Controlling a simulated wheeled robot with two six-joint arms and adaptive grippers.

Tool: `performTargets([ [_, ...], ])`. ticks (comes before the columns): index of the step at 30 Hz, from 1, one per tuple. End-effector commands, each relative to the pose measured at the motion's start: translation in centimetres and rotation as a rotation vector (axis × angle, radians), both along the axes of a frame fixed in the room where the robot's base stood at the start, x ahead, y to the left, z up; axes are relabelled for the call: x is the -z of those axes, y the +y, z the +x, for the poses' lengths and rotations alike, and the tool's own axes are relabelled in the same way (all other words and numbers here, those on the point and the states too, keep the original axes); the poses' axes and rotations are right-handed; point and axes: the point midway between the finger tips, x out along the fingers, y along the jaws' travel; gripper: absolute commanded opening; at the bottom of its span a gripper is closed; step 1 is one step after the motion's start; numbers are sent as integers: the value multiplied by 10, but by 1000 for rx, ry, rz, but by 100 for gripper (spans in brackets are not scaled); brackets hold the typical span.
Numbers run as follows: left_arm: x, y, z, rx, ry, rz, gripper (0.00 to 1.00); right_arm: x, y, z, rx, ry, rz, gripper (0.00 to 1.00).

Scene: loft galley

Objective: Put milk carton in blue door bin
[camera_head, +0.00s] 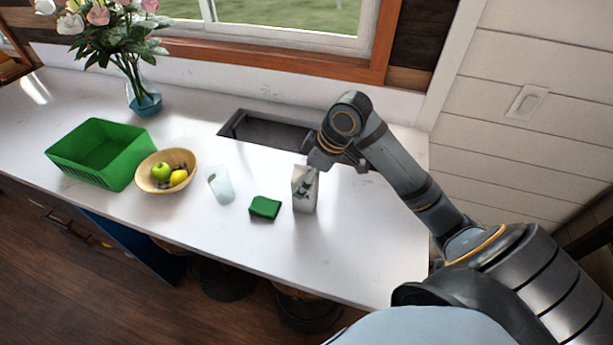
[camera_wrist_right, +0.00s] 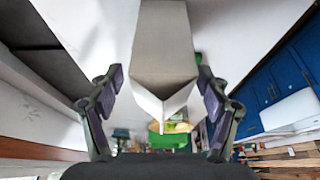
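The milk carton (camera_head: 306,192), a pale box with a grey print, stands upright on the white counter, right of the green sponge. My right gripper (camera_head: 328,160) is at its top. In the right wrist view the carton (camera_wrist_right: 164,45) lies between the two fingers of the right gripper (camera_wrist_right: 160,88). The fingers are apart, with a gap visible on the left side and a narrower one on the right. I see no clear blue door bin; a dark blue panel (camera_head: 130,247) shows below the counter front at left. My left gripper is out of view.
A green sponge (camera_head: 265,207), a clear glass (camera_head: 221,186), a fruit bowl (camera_head: 152,181), a green basket (camera_head: 80,165) and a flower vase (camera_head: 144,98) stand left of the carton. A sink (camera_head: 268,132) lies behind. The counter (camera_head: 375,240) is clear at front right.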

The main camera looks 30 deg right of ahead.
Motion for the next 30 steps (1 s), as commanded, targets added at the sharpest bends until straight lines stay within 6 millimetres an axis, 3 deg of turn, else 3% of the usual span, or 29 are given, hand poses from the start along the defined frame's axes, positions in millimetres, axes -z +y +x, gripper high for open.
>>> performTargets([
  [8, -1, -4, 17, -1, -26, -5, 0, -9, -3, -1, 0, -3, -4, 77],
  [24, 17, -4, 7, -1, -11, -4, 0, -96, -26, -28, 1, -5, -6, 77],
  [30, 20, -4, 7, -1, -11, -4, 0, -113, -29, -34, 1, 0, 0, 77],
])
